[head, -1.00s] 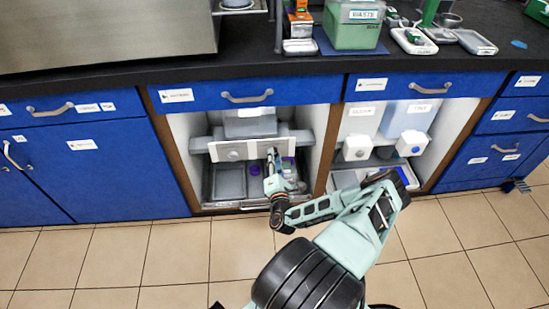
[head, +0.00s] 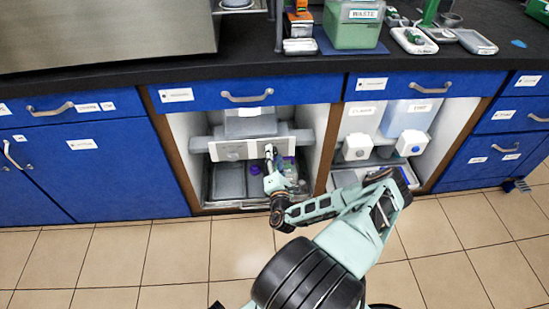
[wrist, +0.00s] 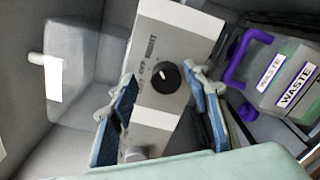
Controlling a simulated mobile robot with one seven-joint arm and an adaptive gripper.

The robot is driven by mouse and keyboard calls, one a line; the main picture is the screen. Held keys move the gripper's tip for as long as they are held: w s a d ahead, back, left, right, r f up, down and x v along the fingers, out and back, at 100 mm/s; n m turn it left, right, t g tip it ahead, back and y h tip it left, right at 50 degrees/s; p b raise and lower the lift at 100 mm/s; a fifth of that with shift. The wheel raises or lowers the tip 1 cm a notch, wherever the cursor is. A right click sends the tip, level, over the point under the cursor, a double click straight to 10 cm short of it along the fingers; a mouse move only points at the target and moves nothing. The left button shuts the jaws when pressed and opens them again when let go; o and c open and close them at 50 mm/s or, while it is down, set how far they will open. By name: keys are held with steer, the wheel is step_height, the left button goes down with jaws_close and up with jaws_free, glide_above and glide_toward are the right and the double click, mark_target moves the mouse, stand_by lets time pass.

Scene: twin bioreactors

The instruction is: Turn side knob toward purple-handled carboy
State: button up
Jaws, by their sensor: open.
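A black round knob (wrist: 166,77) with a small white mark sits on a pale panel (wrist: 185,35), below printed lettering, in the wrist view. The panel (head: 230,152) shows in the lower cabinet in the head view. My gripper (wrist: 159,72) is open, with one blue-padded finger on each side of the knob; I cannot tell whether either touches it. In the head view my gripper (head: 269,152) reaches to the panel's right part and hides the knob. The purple-handled carboy (wrist: 262,97), labelled WASTE, stands right of the panel in the wrist view.
A pale grey container (wrist: 75,75) with a white label is left of the panel in the wrist view. A grey round fitting (wrist: 135,153) is lower on the panel. Wooden cabinet posts (head: 326,150) edge the opening. A grey tray (head: 229,182) lies below.

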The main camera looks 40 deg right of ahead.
step_height(320, 180, up, 9)
steer(key=shift+r, duration=0.15)
stand_by(0.4)
